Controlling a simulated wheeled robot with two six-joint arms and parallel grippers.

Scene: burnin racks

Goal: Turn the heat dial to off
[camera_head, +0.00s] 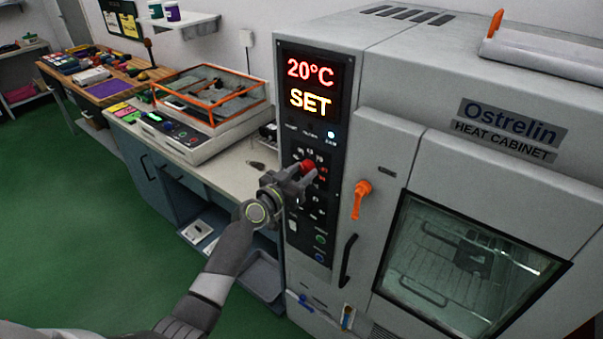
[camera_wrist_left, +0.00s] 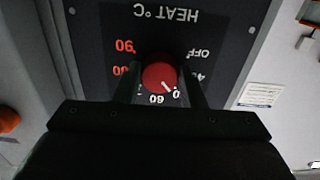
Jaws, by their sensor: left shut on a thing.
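The red heat dial (camera_head: 307,167) is on the black control panel (camera_head: 296,222) of the heat cabinet. It also shows in the left wrist view (camera_wrist_left: 159,75), where the panel appears upside down. The dial's white mark points to the lower right there, towards a partly hidden number beside 60. The OFF label (camera_wrist_left: 199,53) is at the dial's upper right in that view. My left gripper (camera_head: 305,174) is shut on the dial, with one finger on each side. The display (camera_head: 311,85) reads 20°C and SET. My right gripper is not in view.
An orange latch (camera_head: 361,195) and a black handle (camera_head: 347,262) are right of the panel, by the windowed cabinet door (camera_head: 470,262). A bench with an orange-framed clear case (camera_head: 212,92) stands to the left. Green floor (camera_head: 70,210) is clear at the left.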

